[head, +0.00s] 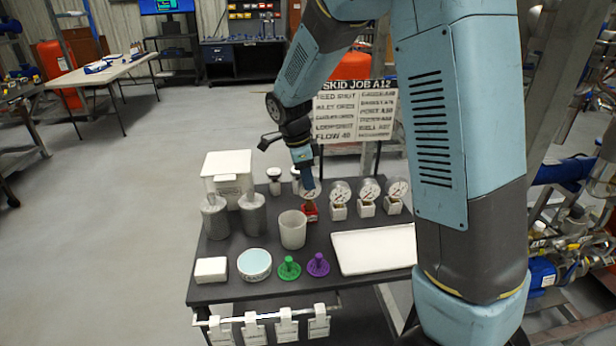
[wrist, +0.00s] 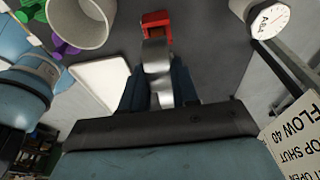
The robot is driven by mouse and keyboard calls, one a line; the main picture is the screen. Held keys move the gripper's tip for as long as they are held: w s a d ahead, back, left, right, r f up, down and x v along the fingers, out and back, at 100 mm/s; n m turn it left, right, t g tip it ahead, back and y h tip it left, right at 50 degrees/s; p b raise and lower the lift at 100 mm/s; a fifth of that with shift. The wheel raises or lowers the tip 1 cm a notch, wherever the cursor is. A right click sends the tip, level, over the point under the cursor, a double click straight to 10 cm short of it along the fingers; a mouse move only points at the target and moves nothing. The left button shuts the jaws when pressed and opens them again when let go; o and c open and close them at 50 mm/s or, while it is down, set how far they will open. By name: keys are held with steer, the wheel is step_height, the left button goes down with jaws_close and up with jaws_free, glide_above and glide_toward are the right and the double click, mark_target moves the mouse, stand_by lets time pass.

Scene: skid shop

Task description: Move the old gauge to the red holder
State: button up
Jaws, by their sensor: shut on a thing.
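My gripper (head: 304,186) is low over the middle of the table, shut on a gauge. The gauge's pale dial (head: 308,196) is partly hidden by the gripper in the head view. In the wrist view my gripper (wrist: 158,92) has its fingers on either side of the gauge's grey metal body (wrist: 158,72). The red holder (head: 311,212) is just below the gauge in the head view; it also shows beyond the gauge in the wrist view (wrist: 157,20). I cannot tell whether the gauge touches or sits in it.
Three gauges in white holders (head: 368,209) stand just right. A beaker (head: 292,230), grey cylinders (head: 252,215) and a white box (head: 228,172) stand left. A white tray (head: 375,250), green (head: 289,268) and purple (head: 318,265) pieces are in front. A sign (head: 355,115) stands behind.

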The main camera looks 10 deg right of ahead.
steer(key=shift+a+x, duration=0.25)
steer(key=shift+x, duration=1)
stand_by(0.5)
steer(key=shift+f, duration=0.1)
steer(key=o, duration=1.3)
steer(key=shift+c, duration=0.2)
steer(key=shift+d+v, duration=0.25)
steer(key=shift+v, duration=0.9)
steer(key=shift+d+v, duration=0.25)
steer(key=shift+v, duration=0.95)
steer(key=shift+d+v, duration=0.25)
steer(key=shift+v, duration=0.9)
steer(key=shift+r, duration=0.4)
